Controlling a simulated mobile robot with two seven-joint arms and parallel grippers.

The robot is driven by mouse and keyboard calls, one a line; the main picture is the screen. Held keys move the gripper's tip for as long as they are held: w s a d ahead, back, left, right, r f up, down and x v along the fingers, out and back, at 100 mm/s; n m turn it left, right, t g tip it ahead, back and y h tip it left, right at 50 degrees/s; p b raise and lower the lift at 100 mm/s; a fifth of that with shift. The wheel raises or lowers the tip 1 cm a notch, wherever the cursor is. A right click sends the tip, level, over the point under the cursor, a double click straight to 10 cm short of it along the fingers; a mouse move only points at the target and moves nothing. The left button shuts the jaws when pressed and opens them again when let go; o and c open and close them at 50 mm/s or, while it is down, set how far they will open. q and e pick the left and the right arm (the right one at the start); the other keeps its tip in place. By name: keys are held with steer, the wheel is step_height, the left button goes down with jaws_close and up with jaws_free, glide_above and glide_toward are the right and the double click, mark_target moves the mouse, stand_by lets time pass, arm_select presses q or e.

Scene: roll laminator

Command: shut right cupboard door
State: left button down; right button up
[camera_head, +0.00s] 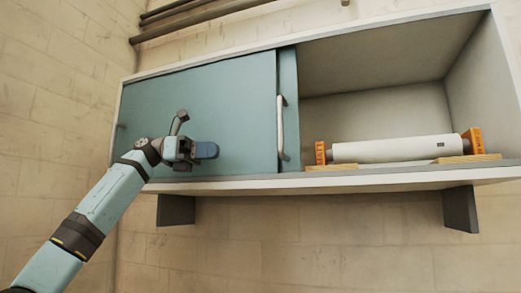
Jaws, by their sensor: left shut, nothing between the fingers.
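The wall cupboard has teal sliding doors. A wide teal panel (205,105) covers its left half. A narrow strip of a second teal panel (289,75) shows at its right edge, the rest hidden behind the wide one; I take this to be the right door, slid left. A pale vertical handle (281,128) stands by that edge. The right half of the cupboard is open. My left gripper (208,150) is shut and empty, in front of the wide panel's lower part, left of the handle; whether it touches the panel I cannot tell. My right gripper is not in view.
A white roll (392,149) lies between orange end pieces on wooden blocks in the open right half. The cupboard's front ledge (350,181) runs below. Dark brackets (461,209) hang underneath. Pipes (200,17) run above.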

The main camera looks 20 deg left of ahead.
arm_select(q)
steer(key=p, duration=0.3)
glide_toward(289, 145)
steer(key=s+d, duration=0.1)
steer(key=s+d+f, duration=0.1)
steer(key=s+d, duration=0.2)
steer(key=d, duration=0.1)
steer(key=shift+s+d+f, duration=0.25)
steer(key=shift+s+f, duration=0.1)
steer(key=shift+f, duration=0.05)
steer(key=shift+d, duration=0.35)
steer(key=shift+f, duration=0.1)
